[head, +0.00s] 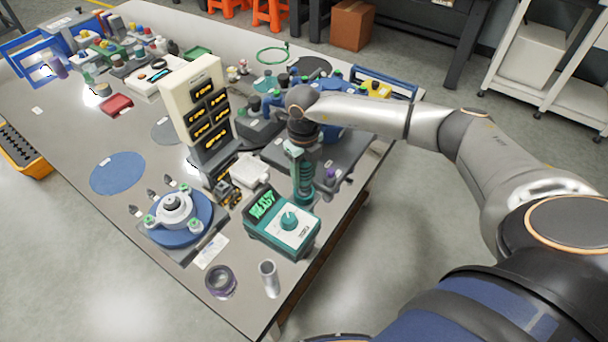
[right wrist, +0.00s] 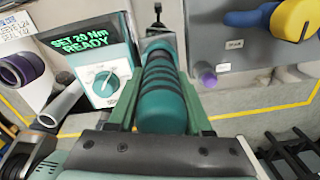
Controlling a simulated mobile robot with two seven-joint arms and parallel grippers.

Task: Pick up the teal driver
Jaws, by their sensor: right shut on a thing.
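The teal driver (head: 303,182) is roughly upright beside the teal controller box (head: 283,222), near the table's right edge. It has dark bands, and in the right wrist view the driver (right wrist: 163,95) fills the space between the fingers. My right gripper (head: 299,150) is shut on its upper part from above. I cannot tell whether the driver's lower end is clear of its place. The controller box in the right wrist view (right wrist: 97,65) reads "SET 20 Nm READY". My left gripper is not in view.
A purple-black ring (head: 221,281) and a grey metal tube (head: 268,279) stand at the near edge. A round blue fixture (head: 178,216) sits left of the controller. A beige panel with dark displays (head: 195,98) rises behind. A small purple-topped part (head: 331,177) stands close right of the driver.

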